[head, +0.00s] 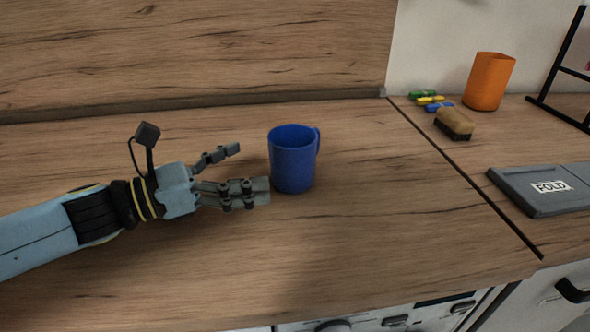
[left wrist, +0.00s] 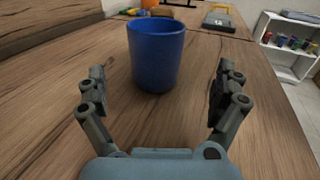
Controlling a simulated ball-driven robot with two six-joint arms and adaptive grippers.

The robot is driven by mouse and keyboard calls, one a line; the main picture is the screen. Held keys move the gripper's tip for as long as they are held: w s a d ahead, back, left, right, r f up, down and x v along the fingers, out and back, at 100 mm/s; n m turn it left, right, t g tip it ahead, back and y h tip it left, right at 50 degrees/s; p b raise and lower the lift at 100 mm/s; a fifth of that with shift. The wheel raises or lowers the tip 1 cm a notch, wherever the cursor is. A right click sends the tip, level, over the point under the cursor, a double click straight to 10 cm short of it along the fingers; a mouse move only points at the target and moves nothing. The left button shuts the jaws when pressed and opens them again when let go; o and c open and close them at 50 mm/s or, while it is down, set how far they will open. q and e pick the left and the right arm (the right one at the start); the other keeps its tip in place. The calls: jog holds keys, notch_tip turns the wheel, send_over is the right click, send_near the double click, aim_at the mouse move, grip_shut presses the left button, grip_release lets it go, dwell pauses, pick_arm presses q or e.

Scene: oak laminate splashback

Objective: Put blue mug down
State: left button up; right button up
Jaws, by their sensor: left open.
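The blue mug (head: 292,160) stands upright on the wooden worktop (head: 350,240) in the head view, its handle at the upper right. My left gripper (head: 254,170) is just left of the mug, open, with its fingers pointing towards it. In the left wrist view the mug (left wrist: 156,54) stands beyond the open fingertips (left wrist: 160,85), with bare wood between the fingers. The handle is hidden in that view. My right gripper does not show.
An orange cup (head: 489,81), several coloured markers and a brown eraser block (head: 455,124) sit at the back right. A grey board marked FOLD (head: 540,190) lies at the right. The worktop in front of the mug is clear.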

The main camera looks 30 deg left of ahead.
aim_at(274, 157)
pick_arm(q)
jog(key=p+x, duration=0.1)
jog(key=x, duration=0.3)
jog(key=shift+w+d+r, duration=0.15)
jog(key=shift+w, duration=0.05)
jog(key=p+x, duration=0.2)
jog(key=x, duration=0.3)
jog(key=shift+w+r, duration=0.15)
jog(key=shift+w, duration=0.2)
jog(key=c, duration=1.5)
